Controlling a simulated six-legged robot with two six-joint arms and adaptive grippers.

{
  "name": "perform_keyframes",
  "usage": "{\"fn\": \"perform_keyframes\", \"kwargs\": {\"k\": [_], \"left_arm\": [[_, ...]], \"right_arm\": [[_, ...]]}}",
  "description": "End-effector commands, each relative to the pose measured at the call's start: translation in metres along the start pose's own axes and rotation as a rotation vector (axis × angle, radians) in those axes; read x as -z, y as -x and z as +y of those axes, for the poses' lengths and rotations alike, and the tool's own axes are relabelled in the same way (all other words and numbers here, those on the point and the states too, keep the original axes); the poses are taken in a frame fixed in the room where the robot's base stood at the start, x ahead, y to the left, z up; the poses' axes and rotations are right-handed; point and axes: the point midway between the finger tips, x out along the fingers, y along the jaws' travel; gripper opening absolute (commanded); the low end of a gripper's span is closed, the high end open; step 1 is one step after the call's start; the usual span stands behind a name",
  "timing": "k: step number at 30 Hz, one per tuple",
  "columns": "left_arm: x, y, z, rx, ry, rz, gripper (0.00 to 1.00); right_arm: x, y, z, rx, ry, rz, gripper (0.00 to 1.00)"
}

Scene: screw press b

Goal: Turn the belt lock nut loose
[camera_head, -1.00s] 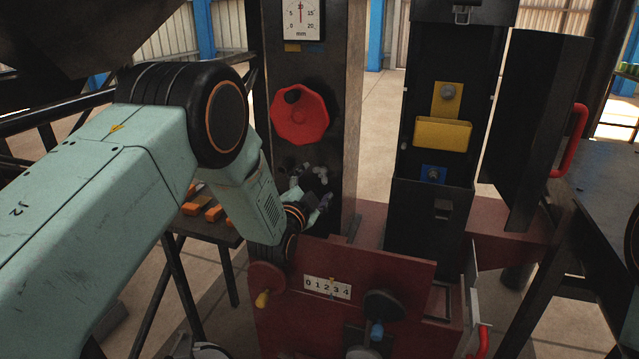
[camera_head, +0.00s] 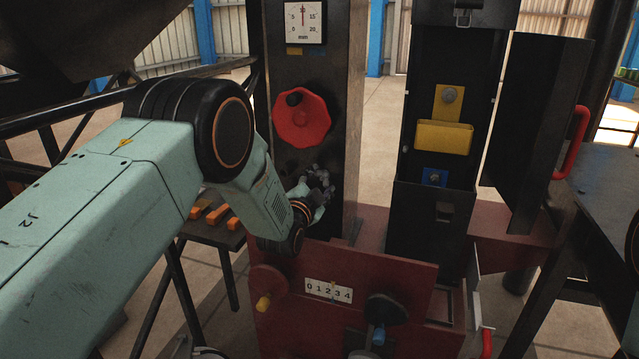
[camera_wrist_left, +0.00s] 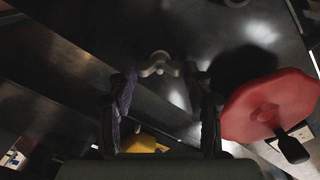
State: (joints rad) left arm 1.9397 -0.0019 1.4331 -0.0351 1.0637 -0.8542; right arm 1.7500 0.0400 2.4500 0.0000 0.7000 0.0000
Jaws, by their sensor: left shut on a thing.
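The belt lock nut, a small grey lobed knob, sits on the front of the dark column (camera_head: 345,100), below the red handwheel (camera_head: 302,121). In the left wrist view the nut (camera_wrist_left: 159,65) shows between the two dark fingers, its lobes pointing outward. My left gripper (camera_head: 318,182) is at the column front, its fingers shut on the nut from both sides. It also shows in the left wrist view (camera_wrist_left: 160,82). In the head view the fingers largely cover the nut, and the exact contact is too dark to see. My right gripper is not in view.
The red handwheel (camera_wrist_left: 268,106) is close beside the fingers. Below is a red housing (camera_head: 290,330) with a 0–4 scale (camera_head: 328,291) and knobs. A black cabinet with a yellow tray (camera_head: 443,136) stands to the right. Orange blocks (camera_head: 216,214) lie on a side table.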

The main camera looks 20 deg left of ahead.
Motion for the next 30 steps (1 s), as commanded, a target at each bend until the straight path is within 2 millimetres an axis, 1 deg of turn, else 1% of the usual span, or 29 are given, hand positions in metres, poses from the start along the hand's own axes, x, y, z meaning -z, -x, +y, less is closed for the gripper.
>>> {"fn": "perform_keyframes", "kwargs": {"k": [1,7,12,17,23,30], "left_arm": [[0.0009,-0.0003,0.0000,-0.001,-0.001,0.002,0.36],[0.0014,-0.0004,0.0000,-0.001,-0.001,0.003,0.19],[0.0015,-0.0005,-0.0002,0.000,0.008,0.003,0.19],[0.0018,-0.0005,-0.0006,0.000,0.054,0.004,0.19],[0.0023,-0.0007,-0.0015,0.000,0.182,0.005,0.19],[0.0025,-0.0009,-0.0027,0.001,0.403,0.005,0.19]], "right_arm": [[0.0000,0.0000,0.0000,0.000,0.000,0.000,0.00],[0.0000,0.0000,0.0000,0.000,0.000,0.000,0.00],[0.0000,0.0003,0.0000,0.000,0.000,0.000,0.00],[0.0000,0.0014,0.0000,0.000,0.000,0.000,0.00],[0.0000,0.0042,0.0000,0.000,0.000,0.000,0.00],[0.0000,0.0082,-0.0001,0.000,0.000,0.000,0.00]]}}
